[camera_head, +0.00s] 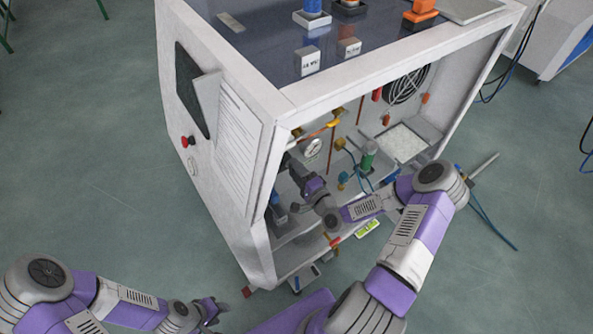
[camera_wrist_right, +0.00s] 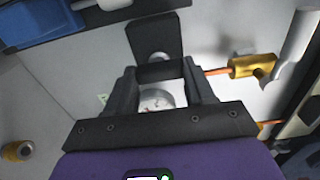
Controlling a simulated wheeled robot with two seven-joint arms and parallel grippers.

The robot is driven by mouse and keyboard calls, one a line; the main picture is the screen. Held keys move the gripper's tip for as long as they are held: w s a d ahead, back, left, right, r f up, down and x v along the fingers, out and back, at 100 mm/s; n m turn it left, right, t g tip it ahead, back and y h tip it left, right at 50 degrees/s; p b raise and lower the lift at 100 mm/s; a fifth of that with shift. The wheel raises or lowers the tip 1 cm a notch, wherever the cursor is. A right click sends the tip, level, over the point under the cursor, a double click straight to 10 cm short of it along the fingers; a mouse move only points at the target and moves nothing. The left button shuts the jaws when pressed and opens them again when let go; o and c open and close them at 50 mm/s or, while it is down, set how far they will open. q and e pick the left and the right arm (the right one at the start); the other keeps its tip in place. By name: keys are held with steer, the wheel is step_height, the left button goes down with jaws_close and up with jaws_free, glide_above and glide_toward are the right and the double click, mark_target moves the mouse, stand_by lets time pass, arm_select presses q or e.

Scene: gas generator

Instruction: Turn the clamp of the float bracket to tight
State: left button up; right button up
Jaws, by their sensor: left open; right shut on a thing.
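My right gripper (camera_head: 297,168) reaches inside the white cabinet, near its left inner side. In the right wrist view its two dark fingers (camera_wrist_right: 160,76) are shut on a dark part, which I take to be the clamp (camera_wrist_right: 160,71) of the float bracket. A dark upright plate with a pale round boss, apparently the float bracket (camera_wrist_right: 154,36), stands just beyond the fingertips. The clamp's exact angle cannot be told. In the head view the clamp is too small and covered to make out. My left gripper (camera_head: 217,309) is open and empty, outside the cabinet at the lower left.
The white cabinet (camera_head: 250,95) is open at the front; its frame edges surround my right arm. Inside are a round gauge (camera_head: 312,147), a green cylinder (camera_head: 368,155), orange pipes and blue hoses. A brass fitting (camera_wrist_right: 252,66) lies right of the fingers.

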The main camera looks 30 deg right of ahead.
steer(key=o, duration=1)
steer(key=shift+o, duration=0.2)
steer(key=s+p, duration=0.1)
steer(key=s, duration=0.6)
steer(key=shift+s+d, duration=0.25)
steer(key=shift+s, duration=0.1)
